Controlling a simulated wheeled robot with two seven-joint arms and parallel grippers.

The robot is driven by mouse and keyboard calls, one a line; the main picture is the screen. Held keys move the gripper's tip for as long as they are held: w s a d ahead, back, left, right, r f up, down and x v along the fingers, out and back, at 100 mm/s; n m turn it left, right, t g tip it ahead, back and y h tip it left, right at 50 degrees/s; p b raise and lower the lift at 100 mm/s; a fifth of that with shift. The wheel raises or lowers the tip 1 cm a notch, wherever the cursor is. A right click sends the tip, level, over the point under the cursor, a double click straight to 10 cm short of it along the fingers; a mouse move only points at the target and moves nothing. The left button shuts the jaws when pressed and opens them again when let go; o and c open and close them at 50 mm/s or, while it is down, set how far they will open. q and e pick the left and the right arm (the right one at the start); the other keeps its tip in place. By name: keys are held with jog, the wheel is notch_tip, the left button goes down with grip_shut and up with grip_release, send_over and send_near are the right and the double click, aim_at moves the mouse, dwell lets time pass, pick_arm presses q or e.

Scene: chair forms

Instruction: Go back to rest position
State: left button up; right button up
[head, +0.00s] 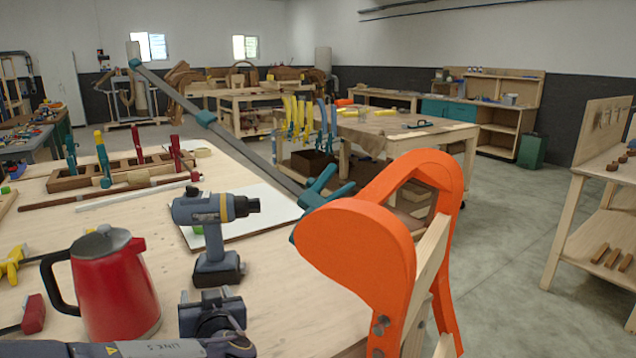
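My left arm comes in low at the bottom left, and its dark gripper (211,306) is just in front of the base of a grey-blue cordless drill (214,228). I cannot make out the fingers well enough to tell if they are open or shut. The drill stands upright on the wooden workbench (270,270). My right gripper is not in view. An orange chair form (362,240) with pale wood between its sides is at the right edge of the bench. A long grey bar clamp (240,138) with teal ends reaches from it to the upper left.
A red kettle (112,285) stands left of the drill, close to my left arm. A wooden clamp rack (120,170) and a white board (250,210) lie farther back. Open floor (510,250) is right of the form, before a shelf (600,200).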

pick_arm(q)
jog(key=s+a+g+p, duration=0.1)
jog(key=s+a+g, duration=0.1)
jog(key=s, duration=0.3)
jog(key=s+a+f+g+p, duration=0.1)
jog(key=s+a+g, duration=0.2)
jog(key=s+a, duration=0.2)
jog(key=s+a+f+n+g+p, duration=0.1)
jog(key=s+a+g, duration=0.2)
jog(key=s, duration=0.4)
jog(key=shift+a+f+h, duration=0.15)
jog(key=shift+a+h, duration=0.15)
jog(key=shift+h, duration=0.1)
jog(key=s+d+h, duration=0.1)
jog(key=s, duration=0.1)
jog(key=s+g+h+p, duration=0.1)
jog(key=s, duration=0.2)
jog(key=s+d+f+h, duration=0.1)
jog(key=s, duration=0.2)
jog(key=shift+d+m+g+h+p, duration=0.3)
jog(key=shift+m+g+p, duration=0.1)
jog(key=s+d+r+m+t+h+p, duration=0.1)
jog(key=s+d+r+m+h+p, duration=0.1)
jog(key=s+d+h, duration=0.3)
jog(key=d+h, duration=0.1)
jog(key=d, duration=0.3)
jog(key=shift+s+r+t, duration=0.2)
jog(key=shift+r+t, duration=0.1)
jog(key=shift+r, duration=0.1)
